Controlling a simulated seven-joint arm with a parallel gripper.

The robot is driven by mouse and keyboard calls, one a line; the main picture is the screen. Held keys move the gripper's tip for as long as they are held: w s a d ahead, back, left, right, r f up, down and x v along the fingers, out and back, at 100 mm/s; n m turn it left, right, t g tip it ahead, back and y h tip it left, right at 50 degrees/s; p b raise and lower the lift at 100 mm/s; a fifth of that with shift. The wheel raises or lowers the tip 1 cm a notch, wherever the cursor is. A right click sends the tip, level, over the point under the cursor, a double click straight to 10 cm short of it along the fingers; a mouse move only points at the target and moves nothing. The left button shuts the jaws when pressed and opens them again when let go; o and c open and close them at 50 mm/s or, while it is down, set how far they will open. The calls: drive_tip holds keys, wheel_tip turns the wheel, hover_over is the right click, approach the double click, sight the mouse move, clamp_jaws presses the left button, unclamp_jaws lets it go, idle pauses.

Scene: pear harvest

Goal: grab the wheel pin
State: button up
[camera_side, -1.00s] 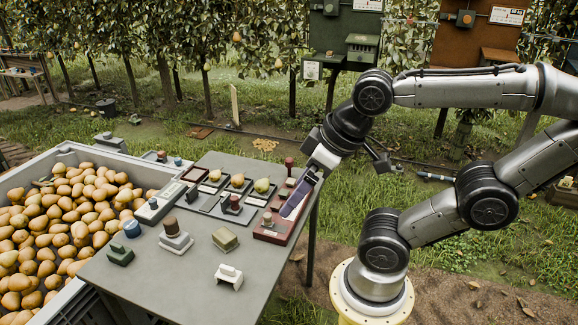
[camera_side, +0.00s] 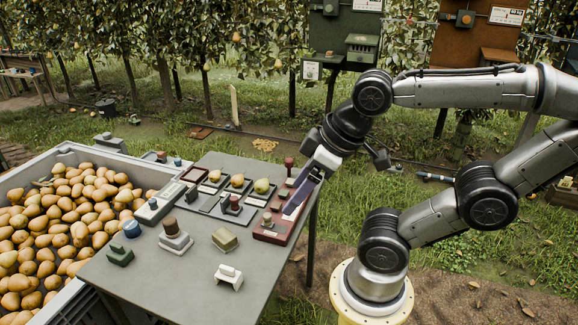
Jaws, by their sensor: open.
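A red tray (camera_side: 270,237) lies at the right edge of the grey table and carries several small knobbed pieces. One dark knobbed piece (camera_side: 267,218) stands near its front, with others behind it. I cannot tell which of these is the wheel pin. My gripper (camera_side: 291,211) is open and tilted down to the left, with its fingers over the right side of the tray. The fingers cover part of the tray. Nothing shows held between them, and I cannot tell whether they touch a piece.
The grey table (camera_side: 170,275) also holds a white block (camera_side: 228,277), an olive block (camera_side: 224,239), a green block (camera_side: 120,255) and a stacked piece with a brown top (camera_side: 172,227). Pears rest on dark trays at the back. A pear-filled crate (camera_side: 17,178) stands left.

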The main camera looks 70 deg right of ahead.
drive_tip(key=w+d+r+n+t+h, duration=0.2)
drive_tip(key=w+d+r+n, duration=0.3)
drive_tip(key=w+r+n, duration=0.55)
drive_tip(key=w+d+f+n+g+h, duration=0.3)
drive_tip(key=w+d+n, duration=0.6)
drive_tip(key=w+d, duration=0.7)
drive_tip(key=g, duration=0.4)
hover_over(289, 160)
drive_tip(key=a, duration=0.2)
wheel_tip(289, 160, down, 31)
drive_tip(key=shift+m+y, duration=0.25)
drive_tip(key=shift+y, duration=0.05)
drive_tip(key=shift+x, duration=3.05)
drive_tip(key=shift+c, duration=0.2)
